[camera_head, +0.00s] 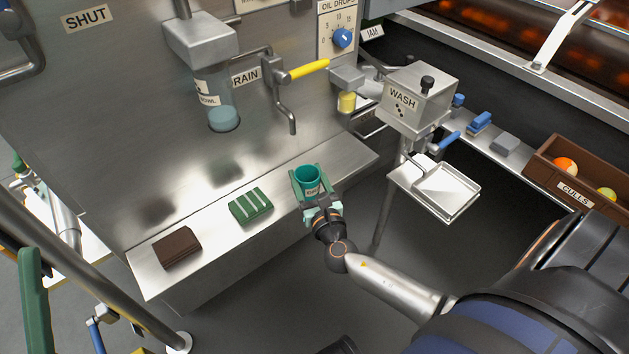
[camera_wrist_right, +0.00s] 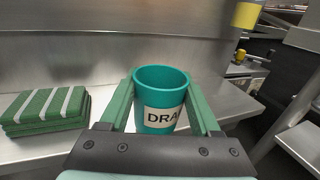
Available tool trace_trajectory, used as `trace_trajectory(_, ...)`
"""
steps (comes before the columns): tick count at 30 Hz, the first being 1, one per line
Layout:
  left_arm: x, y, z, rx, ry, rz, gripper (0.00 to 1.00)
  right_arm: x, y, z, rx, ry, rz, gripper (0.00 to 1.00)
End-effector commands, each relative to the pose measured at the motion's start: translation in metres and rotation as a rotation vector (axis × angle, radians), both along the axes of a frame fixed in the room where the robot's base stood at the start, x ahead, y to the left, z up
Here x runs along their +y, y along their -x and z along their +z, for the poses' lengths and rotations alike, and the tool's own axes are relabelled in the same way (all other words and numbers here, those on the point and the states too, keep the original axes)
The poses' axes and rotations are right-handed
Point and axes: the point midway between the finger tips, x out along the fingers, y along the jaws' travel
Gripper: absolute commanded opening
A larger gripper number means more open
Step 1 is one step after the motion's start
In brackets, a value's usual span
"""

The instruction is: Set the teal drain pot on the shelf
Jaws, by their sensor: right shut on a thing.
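The teal drain pot (camera_head: 308,178) is upright between the fingers of my right gripper (camera_head: 311,184), at the right part of the steel shelf (camera_head: 210,215). My right gripper is shut on the pot. In the right wrist view the pot (camera_wrist_right: 161,95) shows its open rim and a white label reading "DRA", with one green finger of the gripper (camera_wrist_right: 160,108) on each side. The pot's base is hidden, so I cannot tell whether it touches the shelf. My left gripper does not show.
A green striped cloth stack (camera_head: 250,206) and a brown folded thing (camera_head: 177,247) lie on the shelf to the left. A bent drain spout (camera_head: 291,122) and yellow lever (camera_head: 308,70) are above. A WASH box (camera_head: 412,95) and a steel tray (camera_head: 447,190) stand right.

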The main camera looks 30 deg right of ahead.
Motion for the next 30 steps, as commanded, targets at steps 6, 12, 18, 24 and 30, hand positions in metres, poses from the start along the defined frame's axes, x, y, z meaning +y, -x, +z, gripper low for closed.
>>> trace_trajectory(6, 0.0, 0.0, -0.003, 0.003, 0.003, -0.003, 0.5, 0.002, -0.021, 0.0, -0.002, 0.0, -0.001, 0.09)
trace_trajectory(12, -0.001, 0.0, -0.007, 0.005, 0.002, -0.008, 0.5, 0.003, -0.036, -0.001, -0.001, -0.001, 0.0, 0.09)
trace_trajectory(18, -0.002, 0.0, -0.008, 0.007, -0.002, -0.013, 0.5, 0.004, -0.045, -0.001, 0.0, -0.001, 0.001, 0.09)
trace_trajectory(24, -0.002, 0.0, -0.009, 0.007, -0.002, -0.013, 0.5, 0.004, -0.048, -0.001, -0.001, -0.001, 0.001, 0.09)
trace_trajectory(30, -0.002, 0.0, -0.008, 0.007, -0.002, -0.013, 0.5, 0.004, -0.047, -0.001, -0.001, -0.001, 0.0, 0.09)
